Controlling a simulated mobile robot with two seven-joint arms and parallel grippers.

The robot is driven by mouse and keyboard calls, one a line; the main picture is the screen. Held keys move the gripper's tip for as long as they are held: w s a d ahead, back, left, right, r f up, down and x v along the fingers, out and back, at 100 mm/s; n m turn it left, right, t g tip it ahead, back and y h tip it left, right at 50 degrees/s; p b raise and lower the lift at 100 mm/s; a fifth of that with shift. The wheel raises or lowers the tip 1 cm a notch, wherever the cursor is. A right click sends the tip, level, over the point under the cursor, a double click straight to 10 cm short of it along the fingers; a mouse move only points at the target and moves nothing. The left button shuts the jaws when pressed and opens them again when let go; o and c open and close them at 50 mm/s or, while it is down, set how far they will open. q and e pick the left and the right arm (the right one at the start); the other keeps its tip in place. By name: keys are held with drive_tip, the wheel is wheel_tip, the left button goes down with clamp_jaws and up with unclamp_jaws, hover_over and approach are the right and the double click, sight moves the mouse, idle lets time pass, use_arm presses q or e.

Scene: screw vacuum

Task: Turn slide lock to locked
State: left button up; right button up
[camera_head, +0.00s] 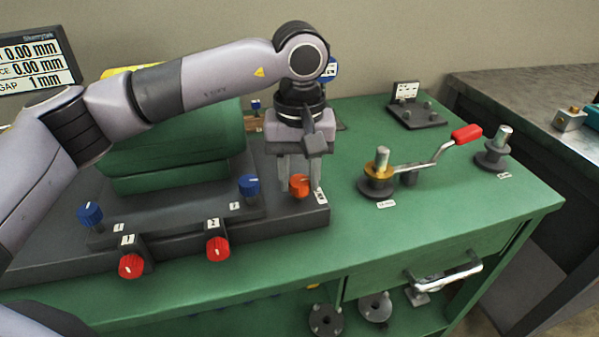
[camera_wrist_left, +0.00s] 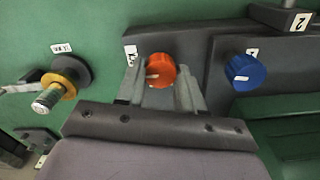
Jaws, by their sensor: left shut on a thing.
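An orange knob (camera_head: 299,186), with a white pointer line, sits at the right end of the dark machine base, beside a small white label (camera_head: 320,196). I take it to be the slide lock. My left gripper (camera_head: 300,183) points down over it and is shut on the orange knob. In the left wrist view the orange knob (camera_wrist_left: 160,69) shows between the two finger tips (camera_wrist_left: 160,78), its pointer towards the left. The fingers hide part of its sides. My right gripper is in neither view.
Blue knobs (camera_head: 249,185) (camera_head: 90,213) and red knobs (camera_head: 131,265) (camera_head: 217,248) stand along the dark base (camera_head: 180,252). A crank with a red handle (camera_head: 466,134) stands to the right. The green bench top (camera_head: 430,225) is clear at front right.

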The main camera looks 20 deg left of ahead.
sight(300, 181)
use_arm(q)
drive_tip(key=o, duration=1)
drive_tip(key=shift+o, duration=0.2)
drive_tip(key=shift+r, duration=3.6)
drive_tip(key=shift+s, duration=0.1)
